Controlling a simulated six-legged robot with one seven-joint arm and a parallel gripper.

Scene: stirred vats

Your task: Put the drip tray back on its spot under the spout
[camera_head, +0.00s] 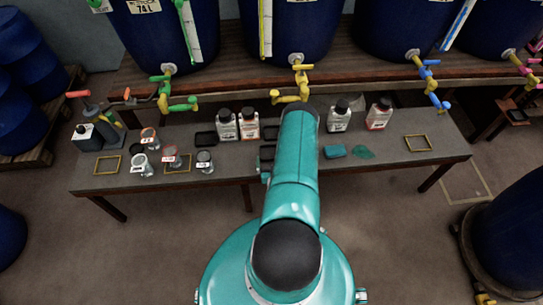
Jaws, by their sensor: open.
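A flat black tray (205,138) lies on the bench, right of the green spout (185,106). Another dark flat shape (267,153) lies partly hidden behind my teal arm, below the yellow spout (290,98). I cannot tell which is the drip tray. Empty yellow outlines mark the bench at the far left (107,165) and at the right (417,143), the latter below and left of the blue spout (438,104). My arm reaches forward over the bench middle. My gripper does not show; the arm hides that area.
Several bottles, including a grey one (339,118), stand along the bench back. Clear jars, one here (205,161), crowd the left around another outline (177,168). A teal sponge (334,151) lies beside a green spill (363,152). The bench's right end is mostly clear.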

